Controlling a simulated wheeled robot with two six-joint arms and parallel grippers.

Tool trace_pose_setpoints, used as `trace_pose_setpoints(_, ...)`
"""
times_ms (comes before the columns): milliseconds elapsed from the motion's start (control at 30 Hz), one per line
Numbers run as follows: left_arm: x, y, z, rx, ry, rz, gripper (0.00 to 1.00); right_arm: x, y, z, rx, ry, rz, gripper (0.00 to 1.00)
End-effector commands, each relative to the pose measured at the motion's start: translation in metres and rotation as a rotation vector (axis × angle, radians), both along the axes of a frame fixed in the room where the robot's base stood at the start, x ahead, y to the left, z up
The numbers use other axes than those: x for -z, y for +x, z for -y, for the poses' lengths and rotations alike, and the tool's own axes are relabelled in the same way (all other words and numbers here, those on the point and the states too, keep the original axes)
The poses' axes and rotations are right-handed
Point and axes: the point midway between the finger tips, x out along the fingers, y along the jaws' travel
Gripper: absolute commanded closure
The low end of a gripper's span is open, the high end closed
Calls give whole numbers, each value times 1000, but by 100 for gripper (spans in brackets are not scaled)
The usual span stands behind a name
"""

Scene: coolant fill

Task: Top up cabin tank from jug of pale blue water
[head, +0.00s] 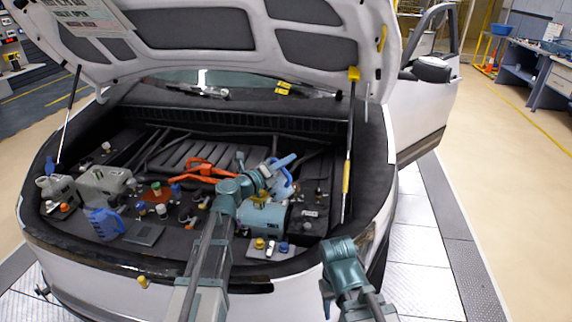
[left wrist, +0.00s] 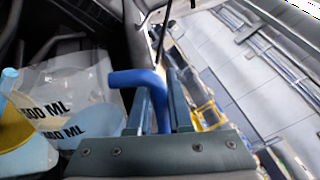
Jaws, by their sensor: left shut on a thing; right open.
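My left gripper (head: 268,172) is shut on the blue handle of a clear jug (head: 286,182), at the back right of the engine bay. In the left wrist view the jug (left wrist: 75,95) has dark ML markings and pale blue liquid low at the left, and its blue handle (left wrist: 135,78) is between the jaws. The jug looks tilted. A blue-grey tank (head: 262,220) with a label sits just in front of and below it. I cannot tell which tank is the cabin one, or whether liquid is flowing. My right gripper (head: 328,290) is open in front of the car, apart from everything.
Small caps lie on a tray (head: 257,252) at the front. A yellow-gripped prop (head: 347,175) holds the hood up at the right.

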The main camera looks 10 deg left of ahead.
Motion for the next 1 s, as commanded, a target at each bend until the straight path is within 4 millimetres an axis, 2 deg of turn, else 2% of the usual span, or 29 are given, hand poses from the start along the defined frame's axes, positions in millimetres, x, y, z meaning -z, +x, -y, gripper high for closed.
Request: trace_pose_setpoints(1000, 0, 2, -3, 0, -43, -30, 100, 0, 0, 0, 0, 0, 0, 50)
